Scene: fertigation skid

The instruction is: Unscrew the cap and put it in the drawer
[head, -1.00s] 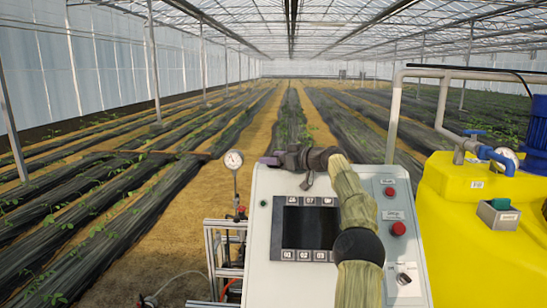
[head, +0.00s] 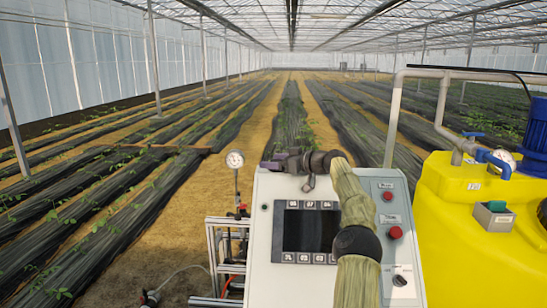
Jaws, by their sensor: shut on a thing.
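My gripper (head: 276,164) is small and dark at the end of my sleeved arm, in front of the top edge of the grey control cabinet as seen in the head view. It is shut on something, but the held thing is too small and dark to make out. A dull purple patch shows at its left end; I cannot tell whether it is the cap or part of the gripper. I cannot make out the cap elsewhere, and no drawer is in view.
The control cabinet (head: 262,255) has a dark screen and red buttons. A pressure gauge (head: 235,160) on a stem and a metal frame (head: 213,245) stand left of it. A yellow tank (head: 450,240) with pipes and a blue motor stands right. Crop rows lie behind.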

